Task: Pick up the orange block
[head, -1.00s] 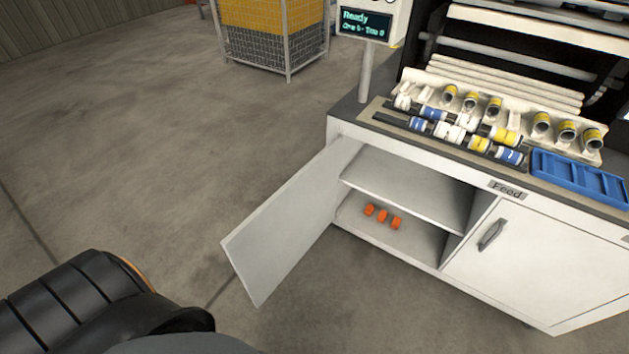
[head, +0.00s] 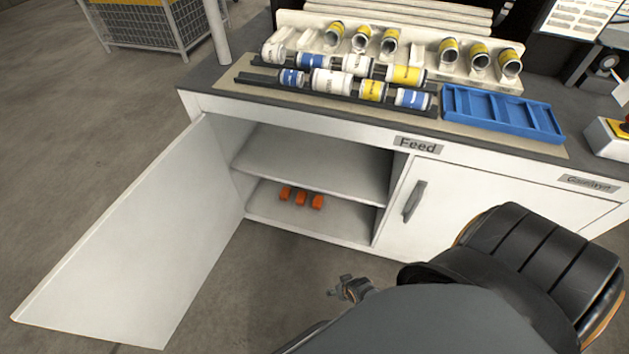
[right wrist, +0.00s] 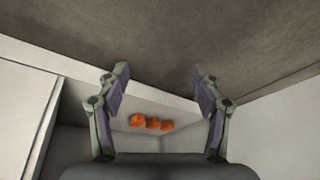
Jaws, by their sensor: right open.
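Three small orange blocks sit in a row on the lower shelf of the open cabinet: a left one (head: 285,193), a middle one (head: 301,198) and a right one (head: 317,201). In the right wrist view the row of orange blocks (right wrist: 152,123) shows beyond and between my fingers. My right gripper (head: 345,285) is outside the cabinet, in front of and below the shelf opening. In the right wrist view my right gripper (right wrist: 157,82) is open and empty, apart from the blocks. My left gripper is not in view.
The cabinet door (head: 130,230) stands swung open to the left. A middle shelf (head: 310,160) lies above the blocks. The closed door with a handle (head: 414,201) is to the right. On the worktop are several rolls and a blue tray (head: 500,115). Floor in front is clear.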

